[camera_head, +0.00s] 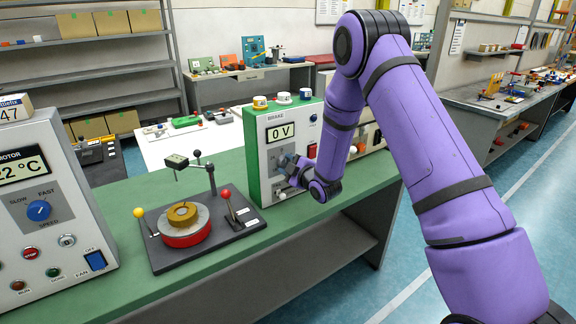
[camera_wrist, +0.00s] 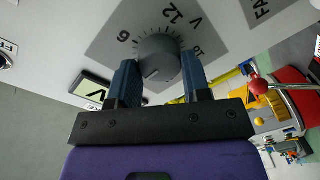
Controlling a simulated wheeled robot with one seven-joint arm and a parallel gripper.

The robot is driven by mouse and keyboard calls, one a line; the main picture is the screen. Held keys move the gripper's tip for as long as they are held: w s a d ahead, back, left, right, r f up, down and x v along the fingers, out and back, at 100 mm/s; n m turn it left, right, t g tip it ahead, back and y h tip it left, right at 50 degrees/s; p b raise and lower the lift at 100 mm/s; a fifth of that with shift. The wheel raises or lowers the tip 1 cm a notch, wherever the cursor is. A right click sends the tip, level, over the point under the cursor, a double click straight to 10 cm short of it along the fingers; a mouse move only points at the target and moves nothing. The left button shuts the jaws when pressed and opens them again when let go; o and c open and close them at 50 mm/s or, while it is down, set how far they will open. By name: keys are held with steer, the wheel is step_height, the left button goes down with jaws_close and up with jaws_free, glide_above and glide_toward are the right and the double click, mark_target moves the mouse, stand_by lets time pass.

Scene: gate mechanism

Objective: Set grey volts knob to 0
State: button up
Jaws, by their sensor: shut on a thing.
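The grey volts knob (camera_wrist: 158,60) sits on a darker grey dial patch marked 6, 12, V and a partly cut-off number. A small pale mark shows low on the knob's face. My gripper (camera_wrist: 160,72) has one blue finger on each side of the knob and is shut on it. In the head view my gripper (camera_head: 289,166) reaches the front of the green-sided BRAKE box (camera_head: 257,152) and mostly hides the knob. The box's display (camera_head: 281,132) reads 0 V. The display's edge with a V also shows in the wrist view (camera_wrist: 92,88).
A dark base (camera_head: 165,258) with a red and tan round part and upright levers with yellow, red and black balls stands left of the box. A MOTOR box (camera_head: 50,200) reading 22 °C is at far left. Yellow, white and blue caps top the BRAKE box.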

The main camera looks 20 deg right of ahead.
steer(key=shift+f, duration=0.1)
steer(key=o, duration=0.9)
steer(key=v, duration=1)
steer(key=shift+s+d, duration=0.1)
steer(key=shift+s, duration=0.3)
